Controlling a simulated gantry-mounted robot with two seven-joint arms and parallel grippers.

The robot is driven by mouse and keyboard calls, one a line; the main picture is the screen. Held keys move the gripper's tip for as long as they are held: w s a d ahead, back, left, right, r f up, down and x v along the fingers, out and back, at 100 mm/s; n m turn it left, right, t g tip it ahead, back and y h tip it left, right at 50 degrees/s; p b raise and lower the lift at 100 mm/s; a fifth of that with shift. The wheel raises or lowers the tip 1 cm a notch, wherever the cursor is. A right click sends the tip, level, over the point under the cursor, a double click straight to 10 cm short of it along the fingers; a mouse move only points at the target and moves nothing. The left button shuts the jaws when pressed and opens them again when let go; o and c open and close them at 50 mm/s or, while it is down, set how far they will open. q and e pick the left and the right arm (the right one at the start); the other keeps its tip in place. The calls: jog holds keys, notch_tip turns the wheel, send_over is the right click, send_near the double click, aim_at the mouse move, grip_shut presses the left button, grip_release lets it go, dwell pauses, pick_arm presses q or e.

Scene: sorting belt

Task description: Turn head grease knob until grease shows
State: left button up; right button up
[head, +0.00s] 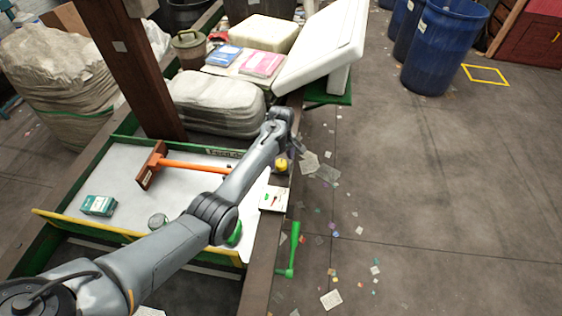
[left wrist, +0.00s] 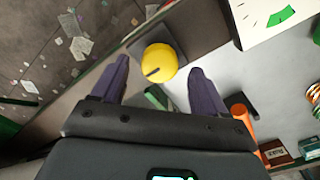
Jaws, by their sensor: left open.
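A round yellow knob (left wrist: 158,62) with a dark line on its face shows in the left wrist view, just beyond and between my open fingers. It also shows small and partly covered in the head view (head: 281,166), by the belt's right side rail. My left gripper (left wrist: 159,84) is open, with one dark finger on each side of the knob's near edge and nothing between them. I cannot tell whether the fingers touch the knob. A white dial card (left wrist: 262,18) with a green sector sits near the knob; it also shows in the head view (head: 273,198). I see no grease.
On the white belt (head: 120,170) lie an orange-handled tool (head: 190,164) and a green box (head: 98,205). A green lever (head: 291,250) stands outside the rail. Grey sacks (head: 215,103) lie behind the arm. The floor right of the rail holds scattered scraps.

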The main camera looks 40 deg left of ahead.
pick_arm(q)
jog(key=shift+f, duration=1)
jog(key=shift+c, duration=0.3)
jog(key=c, duration=1)
